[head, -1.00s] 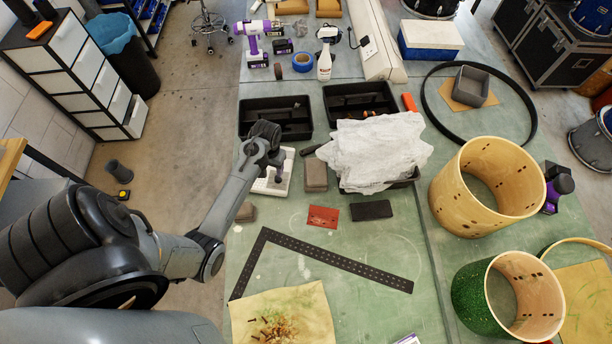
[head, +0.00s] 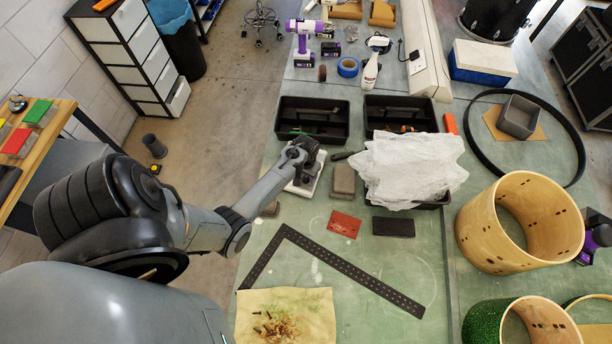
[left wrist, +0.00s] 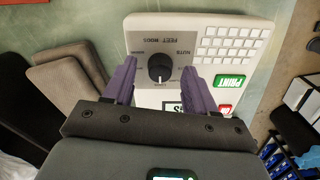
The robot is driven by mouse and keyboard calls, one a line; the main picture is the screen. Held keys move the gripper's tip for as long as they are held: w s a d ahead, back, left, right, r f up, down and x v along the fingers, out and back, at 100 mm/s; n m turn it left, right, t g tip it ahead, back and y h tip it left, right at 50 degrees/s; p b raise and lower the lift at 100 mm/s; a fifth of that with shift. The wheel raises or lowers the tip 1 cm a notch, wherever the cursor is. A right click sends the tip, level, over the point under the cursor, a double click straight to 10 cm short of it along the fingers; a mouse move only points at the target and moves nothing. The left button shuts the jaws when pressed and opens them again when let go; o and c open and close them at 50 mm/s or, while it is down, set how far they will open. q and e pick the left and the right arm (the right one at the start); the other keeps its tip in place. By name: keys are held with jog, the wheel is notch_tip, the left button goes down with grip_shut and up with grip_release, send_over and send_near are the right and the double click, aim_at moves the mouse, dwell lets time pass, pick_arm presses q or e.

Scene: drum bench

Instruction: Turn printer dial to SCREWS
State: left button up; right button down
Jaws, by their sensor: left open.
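The white label printer (left wrist: 248,30) fills the upper middle of the left wrist view, its lettering upside down. It has a black round dial (left wrist: 160,68) on a grey panel, with small labels around it; NUTS is readable, the others are too small to be sure. A pale mark on the dial points to the bottom of the picture. My left gripper (left wrist: 160,70) is open, its purple fingers on either side of the dial, apart from it as far as I can tell. In the head view my left gripper (head: 305,148) hides most of the printer (head: 306,187). My right gripper is out of view.
Close to the printer are a grey-brown block (head: 343,180), a black tray (head: 313,119) and a white cloth (head: 410,168). A black perforated square (head: 335,268) lies in front. The printer also carries a keypad (left wrist: 230,42) and a green PRINT button (left wrist: 230,82).

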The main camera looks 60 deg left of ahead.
pick_arm(q)
jog(key=shift+f, duration=0.2)
grip_shut()
dwell(0.3)
